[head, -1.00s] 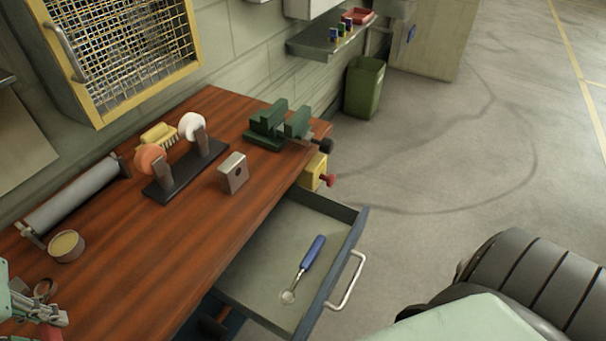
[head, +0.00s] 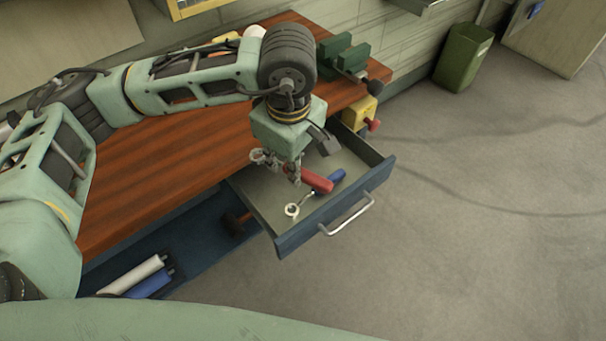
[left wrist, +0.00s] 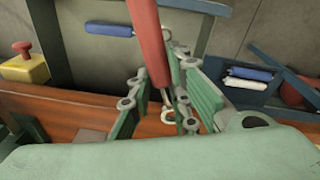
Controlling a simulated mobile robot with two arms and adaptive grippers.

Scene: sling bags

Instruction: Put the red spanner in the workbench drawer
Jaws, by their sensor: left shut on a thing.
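The red spanner's handle (head: 312,180) shows in the head view below my left gripper (head: 279,168). In the left wrist view, my left gripper (left wrist: 158,85) is shut on the red spanner (left wrist: 148,40), whose metal ring end lies toward the wrist. The workbench drawer (head: 305,232) is pulled open, and its floor shows in the left wrist view (left wrist: 80,65). My gripper and the spanner are over the drawer in the head view; their height above its floor is hard to tell. My right gripper is in neither view.
A blue-handled spanner (head: 330,183) lies in the drawer, partly overlapped by the red one. The wooden workbench (head: 150,165) is behind my arm. A green vise (head: 342,55) and a yellow block (head: 358,112) are near its right end. A green bin (head: 463,55) stands farther right.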

